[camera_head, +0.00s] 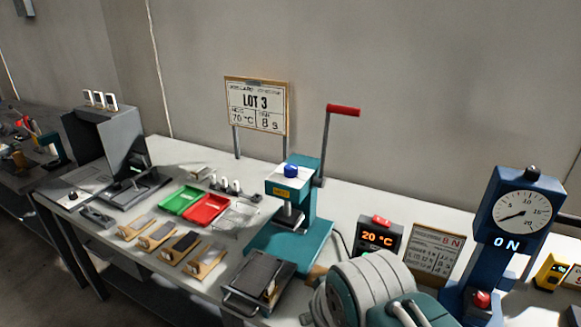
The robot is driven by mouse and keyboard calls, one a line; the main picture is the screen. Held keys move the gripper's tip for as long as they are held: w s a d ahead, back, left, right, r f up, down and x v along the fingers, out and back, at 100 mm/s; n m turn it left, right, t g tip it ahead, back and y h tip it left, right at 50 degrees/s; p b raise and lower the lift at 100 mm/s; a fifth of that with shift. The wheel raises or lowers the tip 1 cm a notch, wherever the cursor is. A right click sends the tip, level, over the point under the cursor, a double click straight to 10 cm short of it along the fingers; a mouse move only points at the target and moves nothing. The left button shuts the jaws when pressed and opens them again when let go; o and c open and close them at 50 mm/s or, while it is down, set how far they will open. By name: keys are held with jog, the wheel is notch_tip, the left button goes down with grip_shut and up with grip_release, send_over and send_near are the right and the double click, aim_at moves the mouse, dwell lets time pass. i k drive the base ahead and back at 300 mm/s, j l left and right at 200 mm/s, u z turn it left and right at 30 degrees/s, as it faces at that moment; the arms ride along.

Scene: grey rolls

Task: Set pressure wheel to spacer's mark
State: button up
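A teal press (308,206) stands mid-bench with a red-handled lever (343,110) raised at its right. A blue knob (291,171) sits on top of its head and may be the pressure wheel; no marks on it are readable. No spacer can be told for sure. Several wooden-based pieces with dark or grey pads (180,247) lie in a row left of the press. My gripper's fingers are not visible.
A heater box (379,236) shows 20 °C, beside a small card (434,250) marked 8 N. Green (181,200) and red (206,209) trays lie left of the press. A dark plate (259,280) lies in front. My arm fills the lower right.

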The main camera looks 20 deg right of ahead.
aim_at(289, 169)
jog(key=k, duration=0.65)
jog(key=z, duration=1.5)
jog(key=j+z, duration=0.15)
jog(key=z, duration=0.35)
jog(key=j+z, duration=0.1)
jog(key=z, duration=0.35)
jog(key=j+z, duration=0.1)
jog(key=z, duration=0.4)
jog(key=k+j, duration=0.3)
jog(key=j, duration=0.15)
jog(key=k+j, duration=0.25)
jog(key=j, duration=0.2)
jog(key=k+j, duration=0.3)
jog(key=j, duration=0.15)
jog(key=k+j, duration=0.3)
jog(key=j, duration=0.2)
jog(key=k+j, duration=0.25)
jog(key=j, duration=0.2)
jog(key=k+j, duration=0.3)
jog(key=j, duration=0.15)
jog(key=k+j, duration=0.3)
jog(key=j, duration=0.15)
jog(key=i+z, duration=0.05)
